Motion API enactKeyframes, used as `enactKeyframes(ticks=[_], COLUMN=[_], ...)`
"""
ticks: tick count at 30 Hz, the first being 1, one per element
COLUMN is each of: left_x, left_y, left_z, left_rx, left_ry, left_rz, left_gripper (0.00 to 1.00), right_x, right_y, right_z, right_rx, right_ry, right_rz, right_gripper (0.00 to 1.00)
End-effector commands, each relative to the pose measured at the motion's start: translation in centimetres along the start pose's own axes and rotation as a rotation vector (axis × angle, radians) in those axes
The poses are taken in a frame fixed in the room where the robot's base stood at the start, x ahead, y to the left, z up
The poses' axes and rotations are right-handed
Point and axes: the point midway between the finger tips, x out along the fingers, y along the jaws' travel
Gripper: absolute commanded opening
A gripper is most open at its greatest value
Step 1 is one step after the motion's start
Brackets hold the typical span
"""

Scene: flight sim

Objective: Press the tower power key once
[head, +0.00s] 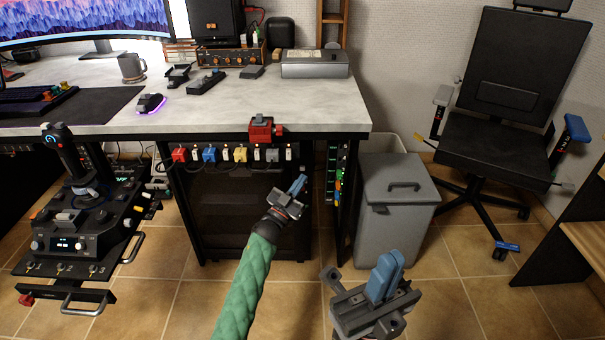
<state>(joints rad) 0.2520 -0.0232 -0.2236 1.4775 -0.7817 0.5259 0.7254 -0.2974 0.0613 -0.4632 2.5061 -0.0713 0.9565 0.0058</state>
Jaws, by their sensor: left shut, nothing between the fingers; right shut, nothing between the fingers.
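A dark tower-like case (235,212) stands under the desk, its front facing me. I cannot make out a power key on it for certain. A row of small coloured blocks, red (179,154), blue (209,154), yellow (240,153) and grey (272,155), runs along its top under the desk edge. My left gripper (298,185), on a green-sleeved arm, is shut and empty before the case's upper right side. Its body hides part of the case. My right gripper (386,272) is shut and empty, lower right, in front of the grey bin.
A red clamp (262,130) sits on the edge of the desk (330,108). A grey lidded bin (398,195) stands right of the desk leg. A control-panel stand (85,225) with a joystick is at left. An office chair (505,140) is at right.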

Motion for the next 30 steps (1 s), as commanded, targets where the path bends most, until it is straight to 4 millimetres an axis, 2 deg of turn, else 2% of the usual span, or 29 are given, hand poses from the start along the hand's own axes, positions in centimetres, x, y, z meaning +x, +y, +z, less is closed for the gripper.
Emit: enactKeyframes(ticks=[9,30], left_x=[1.11,1.12], left_y=[-0.77,-0.79], left_z=[0.67,0.68], left_rx=[0.0,0.0], left_ry=[0.001,0.001], left_rz=[0.0,0.0], left_gripper=[0.0,0.0], right_x=[-0.11,-0.21], right_y=[-0.05,0.0], right_z=[0.05,0.05], right_rx=[0.006,0.004], right_ry=[0.002,-0.002], right_rz=[0.007,0.006], right_gripper=[0.0,0.0])
